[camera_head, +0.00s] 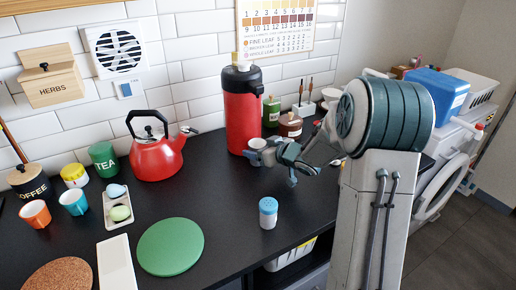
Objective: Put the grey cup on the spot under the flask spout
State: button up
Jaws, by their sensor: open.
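A red pump flask (242,120) with a black top (241,80) stands on the black worktop near the tiled wall. The grey cup (256,144) is at the front right of the flask's foot. My gripper (264,155) is open and right at the cup, partly covering it. I cannot tell whether the fingers touch the cup. The spot under the spout is hidden or too small to make out.
A red kettle (157,153) stands left of the flask, and green (271,112) and brown (290,126) bottles stand right of it. A blue-topped shaker (268,213) stands in front. The worktop between the kettle and the shaker is clear.

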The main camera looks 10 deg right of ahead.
jog(key=s+d+r+m+h+p, duration=0.25)
jog(key=s+d+r+h, duration=0.45)
jog(key=s, duration=0.4)
jog(key=s+a+f+m+g, duration=0.1)
jog(key=s+a+g, duration=0.1)
jog(key=s, duration=0.6)
jog(key=s+a+f+m+g, duration=0.1)
jog(key=s+a+g, duration=0.2)
jog(key=s, duration=0.5)
jog(key=s+a+m+g+b, duration=0.1)
jog(key=s+a+g, duration=0.1)
jog(key=s+g, duration=0.3)
jog(key=s, duration=0.3)
jog(key=shift+s+a+f, duration=0.35)
jog(key=shift+f, duration=0.05)
